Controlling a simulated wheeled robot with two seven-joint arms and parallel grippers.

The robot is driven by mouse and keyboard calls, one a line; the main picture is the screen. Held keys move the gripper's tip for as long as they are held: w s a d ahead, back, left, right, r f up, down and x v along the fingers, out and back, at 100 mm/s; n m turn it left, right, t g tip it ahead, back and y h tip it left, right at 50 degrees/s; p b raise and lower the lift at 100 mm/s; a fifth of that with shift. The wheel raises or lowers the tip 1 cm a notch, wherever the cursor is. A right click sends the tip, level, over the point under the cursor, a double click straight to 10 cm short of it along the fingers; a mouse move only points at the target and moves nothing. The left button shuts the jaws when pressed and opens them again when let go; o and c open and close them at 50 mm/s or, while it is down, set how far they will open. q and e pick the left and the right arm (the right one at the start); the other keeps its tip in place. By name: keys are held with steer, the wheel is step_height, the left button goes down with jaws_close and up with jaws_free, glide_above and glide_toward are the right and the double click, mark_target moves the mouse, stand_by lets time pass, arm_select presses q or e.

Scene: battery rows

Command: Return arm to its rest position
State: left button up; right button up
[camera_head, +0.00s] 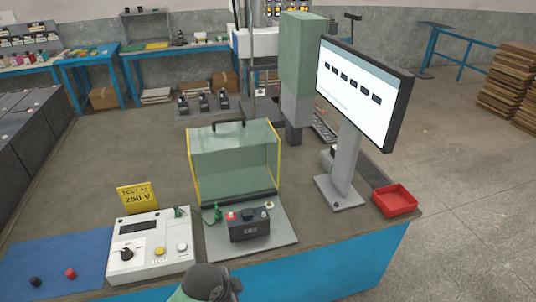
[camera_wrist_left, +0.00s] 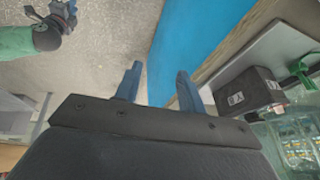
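My left gripper (camera_wrist_left: 160,70) shows in the left wrist view with its two blue-grey fingers apart and nothing between them. The blue front of the bench (camera_wrist_left: 195,45) is beyond and beside the fingers, with bare floor to the left. My right gripper (camera_wrist_left: 62,14) is small at the top left of that view, on a green arm; whether it is open or shut is unclear. In the head view neither gripper's fingers show; a dark rounded part of my arm is at the bottom edge, in front of the bench.
A black battery (camera_head: 249,224) sits on a grey plate (camera_head: 283,236) before a clear guard (camera_head: 235,160). A white tester (camera_head: 150,245) stands left of it. A monitor (camera_head: 358,95) and red tray (camera_head: 395,200) are at the right. Open floor lies right of the bench.

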arm_select(q)
steer(key=s+a+f+n+y, duration=0.2)
steer(key=s+a+n+y, duration=0.1)
steer(key=s+a+n, duration=1)
step_height(320, 180, down, 22)
steer(key=d, duration=0.2)
steer(key=s+f+g, duration=0.1)
steer(key=s+f, duration=0.2)
steer(key=f, duration=0.8)
steer(key=s+d+f+m, duration=0.1)
steer(key=s+f, duration=0.2)
steer(key=f, duration=0.8)
steer(key=shift+s+g, duration=0.15)
steer(key=shift+g, duration=0.25)
steer(key=shift+s, duration=0.1)
